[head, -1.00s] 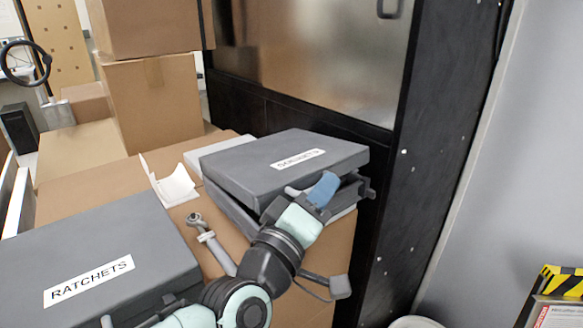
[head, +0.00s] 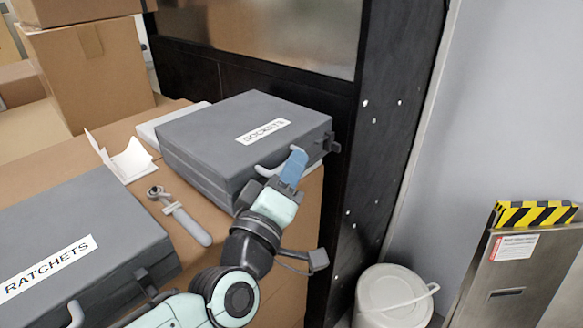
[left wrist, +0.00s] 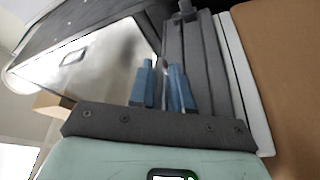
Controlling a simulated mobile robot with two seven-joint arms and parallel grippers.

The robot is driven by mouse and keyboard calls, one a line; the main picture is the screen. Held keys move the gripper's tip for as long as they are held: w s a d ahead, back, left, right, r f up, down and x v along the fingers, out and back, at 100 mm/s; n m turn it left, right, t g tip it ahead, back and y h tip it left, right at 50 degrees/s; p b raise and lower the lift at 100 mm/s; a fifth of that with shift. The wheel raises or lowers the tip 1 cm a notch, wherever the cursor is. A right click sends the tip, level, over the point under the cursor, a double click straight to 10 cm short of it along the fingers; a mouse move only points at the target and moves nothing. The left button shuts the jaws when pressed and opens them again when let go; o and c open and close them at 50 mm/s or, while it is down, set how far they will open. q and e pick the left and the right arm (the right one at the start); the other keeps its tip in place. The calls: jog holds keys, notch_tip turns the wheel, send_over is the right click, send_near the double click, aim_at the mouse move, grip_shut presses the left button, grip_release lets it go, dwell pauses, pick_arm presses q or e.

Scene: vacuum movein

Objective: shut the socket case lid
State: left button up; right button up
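The grey socket case (head: 215,165), labelled SOCKETS, lies on the cardboard box. Its lid (head: 230,125) is down on the base, with only a thin seam and no clear gap showing. A pale handle (head: 265,170) is on its front. My left gripper (head: 294,168) is at the front, its blue fingers around this handle and closed in on it. In the left wrist view the fingers (left wrist: 162,88) stand a narrow gap apart with a pale strip between them, beside the grey case side (left wrist: 205,65). The fingers hide the handle's middle. My right gripper is out of view.
A RATCHETS case (head: 80,245) and a ratchet tool (head: 180,215) lie left of my arm. Torn white packing (head: 128,160) lies behind. A dark cabinet (head: 365,150) stands close right of the socket case. A white bucket (head: 392,295) is on the floor at right.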

pick_arm(q)
jog(key=shift+a+f, duration=0.15)
jog(key=shift+f, duration=0.4)
jog(key=v, duration=1.3)
jog(key=shift+s+r+b, duration=0.15)
jog(key=shift+r+b, duration=0.15)
